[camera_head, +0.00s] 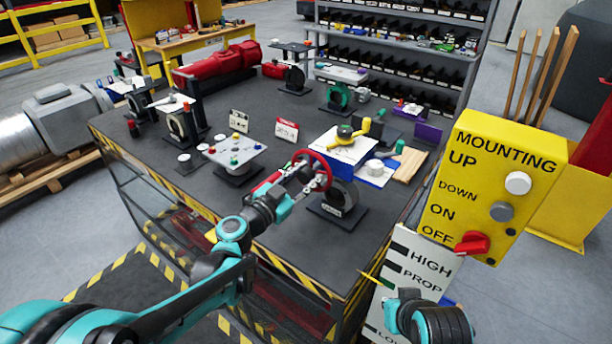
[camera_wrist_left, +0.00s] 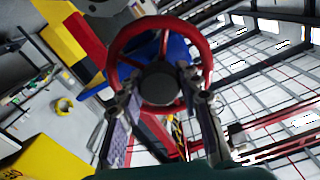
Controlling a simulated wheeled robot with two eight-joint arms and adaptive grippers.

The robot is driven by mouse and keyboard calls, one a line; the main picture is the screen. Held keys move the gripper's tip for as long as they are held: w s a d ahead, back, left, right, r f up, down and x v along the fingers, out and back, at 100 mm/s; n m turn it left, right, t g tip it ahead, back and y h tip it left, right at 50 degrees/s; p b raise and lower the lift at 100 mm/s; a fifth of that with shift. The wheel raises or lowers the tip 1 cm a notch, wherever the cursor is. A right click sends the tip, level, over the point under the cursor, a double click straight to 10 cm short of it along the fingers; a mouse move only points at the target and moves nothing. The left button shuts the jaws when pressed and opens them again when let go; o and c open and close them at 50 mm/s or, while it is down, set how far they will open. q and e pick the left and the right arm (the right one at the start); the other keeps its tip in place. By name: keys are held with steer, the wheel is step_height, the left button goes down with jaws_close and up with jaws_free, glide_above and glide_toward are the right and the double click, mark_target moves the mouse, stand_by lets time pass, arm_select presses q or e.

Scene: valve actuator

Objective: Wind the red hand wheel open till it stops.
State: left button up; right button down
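The red hand wheel (camera_head: 313,171) stands upright on a dark valve body (camera_head: 340,197) near the front edge of the table. My left gripper (camera_head: 299,185) is right at the wheel, on its left side. In the left wrist view the wheel (camera_wrist_left: 118,47) faces me, with a dark round hub and spokes. The left gripper's two fingers (camera_wrist_left: 160,92) are spread apart, one on each side of the hub, overlapping the lower part of the wheel. I cannot tell whether they touch it.
Behind the wheel lie a white sheet with a yellow-handled valve (camera_head: 346,134) and a wooden block (camera_head: 405,162). A plate on a stand (camera_head: 236,152) is to the left. A yellow switch box (camera_head: 490,186) and a white sign (camera_head: 414,270) stand at the right.

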arm_select(q)
steer(key=c, duration=0.3)
